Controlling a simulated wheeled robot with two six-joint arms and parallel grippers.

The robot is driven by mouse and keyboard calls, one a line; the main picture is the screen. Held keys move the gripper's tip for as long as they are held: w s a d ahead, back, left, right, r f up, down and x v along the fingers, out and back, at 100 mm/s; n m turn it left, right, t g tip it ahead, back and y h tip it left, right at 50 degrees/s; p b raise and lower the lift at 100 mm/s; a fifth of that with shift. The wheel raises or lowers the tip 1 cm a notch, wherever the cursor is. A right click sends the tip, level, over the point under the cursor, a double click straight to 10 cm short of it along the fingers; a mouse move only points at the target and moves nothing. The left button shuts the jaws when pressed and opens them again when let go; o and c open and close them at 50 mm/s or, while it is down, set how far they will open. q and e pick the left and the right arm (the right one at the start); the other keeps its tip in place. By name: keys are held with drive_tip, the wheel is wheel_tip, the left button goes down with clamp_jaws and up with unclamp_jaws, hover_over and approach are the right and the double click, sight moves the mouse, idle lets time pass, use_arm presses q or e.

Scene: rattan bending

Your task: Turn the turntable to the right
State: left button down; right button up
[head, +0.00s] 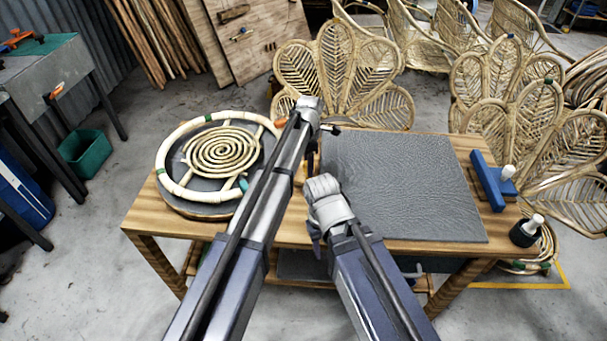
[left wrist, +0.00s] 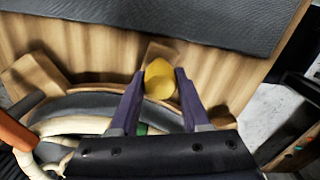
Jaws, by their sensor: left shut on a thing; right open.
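The turntable (head: 176,200) is a dark round disc at the left of the wooden table. On it lie a pale rattan ring (head: 172,139) with coloured marks and a coiled rattan spiral (head: 222,150). My left gripper (head: 322,128) reaches across the turntable's right side. In the left wrist view its two fingers (left wrist: 160,76) are closed on a yellow knob (left wrist: 160,88) near the dark disc's edge. The knob is hidden in the head view. My right gripper (head: 316,240) is open and empty near the table's front edge, pointing downward.
A dark grey mat (head: 400,185) covers the table's right part and is clear. A blue clamp-like tool (head: 488,182) and a dark pot with a white top (head: 525,232) stand at the right edge. Rattan chairs (head: 340,75) stand behind the table.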

use_arm(q)
drive_tip(key=w+d+n, duration=0.1)
drive_tip(key=w+n, duration=0.1)
drive_tip(key=w, duration=0.4)
drive_tip(key=shift+w, duration=0.25)
drive_tip(key=shift+w+n, duration=0.15)
drive_tip(key=shift+n, duration=0.15)
drive_tip(key=shift+c, duration=1.8)
unclamp_jaws()
